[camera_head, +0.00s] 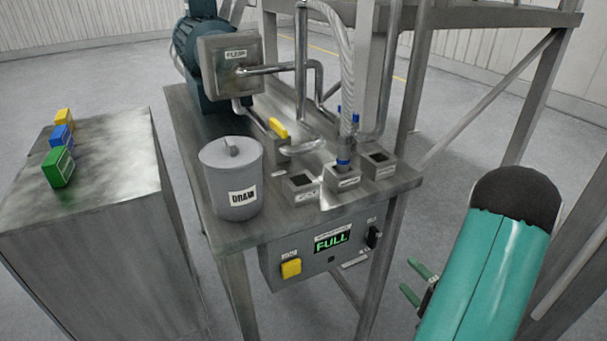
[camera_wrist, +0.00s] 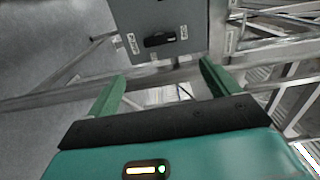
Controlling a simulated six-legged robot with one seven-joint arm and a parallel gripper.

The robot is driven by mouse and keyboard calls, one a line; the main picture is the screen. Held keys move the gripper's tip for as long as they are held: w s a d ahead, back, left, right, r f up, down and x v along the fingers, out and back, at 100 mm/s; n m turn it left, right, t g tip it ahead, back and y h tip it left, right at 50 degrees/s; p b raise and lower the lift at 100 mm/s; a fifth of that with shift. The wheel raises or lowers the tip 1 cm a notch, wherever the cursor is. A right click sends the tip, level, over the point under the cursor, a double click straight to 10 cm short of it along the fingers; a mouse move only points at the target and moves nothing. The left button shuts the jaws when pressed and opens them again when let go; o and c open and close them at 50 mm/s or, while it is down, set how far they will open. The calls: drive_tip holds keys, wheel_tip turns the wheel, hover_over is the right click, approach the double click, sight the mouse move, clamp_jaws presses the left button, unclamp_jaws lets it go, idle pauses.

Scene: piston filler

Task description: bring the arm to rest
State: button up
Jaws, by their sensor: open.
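My gripper (camera_head: 415,282) is at the lower right in the head view, beside my teal arm link and to the right of the metal table (camera_head: 227,236). In the wrist view my gripper (camera_wrist: 162,80) shows two green fingers spread wide apart with nothing between them. Beyond the fingertips in the wrist view is the grey control box (camera_wrist: 193,22) with a black switch (camera_wrist: 160,39). In the head view that box hangs under the table's front edge with a green display reading FULL (camera_head: 332,241) and a yellow button (camera_head: 291,268). The gripper is apart from the box.
On the table stand a grey DRAIN pot (camera_head: 231,180), a yellow-handled valve (camera_head: 278,128), labelled sockets (camera_head: 378,163) and a pump (camera_head: 229,62). A cabinet (camera_head: 100,190) at left carries green, blue and yellow blocks (camera_head: 60,166). Metal frame legs (camera_head: 530,100) stand behind right.

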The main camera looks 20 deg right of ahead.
drive_tip(key=w+a+r+n+g+y, duration=0.1)
drive_tip(key=a+r+n+g+y, duration=0.25)
drive_tip(key=a, duration=0.45)
drive_tip(key=w+a+r+n+g+y, duration=0.2)
drive_tip(key=a+r+n+g+y, duration=0.15)
drive_tip(key=a, duration=0.45)
drive_tip(key=w+a+r+n+g+y, duration=0.1)
drive_tip(key=a+r+n+g+y, duration=0.25)
drive_tip(key=a, duration=0.55)
drive_tip(key=s+a+r+n+g+h, duration=0.3)
drive_tip(key=s+a+n+g+h, duration=0.2)
drive_tip(key=s+a+g, duration=0.15)
wheel_tip(320, 180, up, 8)
drive_tip(key=n+t+h, duration=0.2)
drive_tip(key=t+h, duration=0.2)
drive_tip(key=h, duration=0.2)
drive_tip(key=shift+w+f+t, duration=0.15)
drive_tip(key=shift+f+t, duration=0.1)
drive_tip(key=shift+t, duration=0.05)
drive_tip(key=shift+a, duration=0.1)
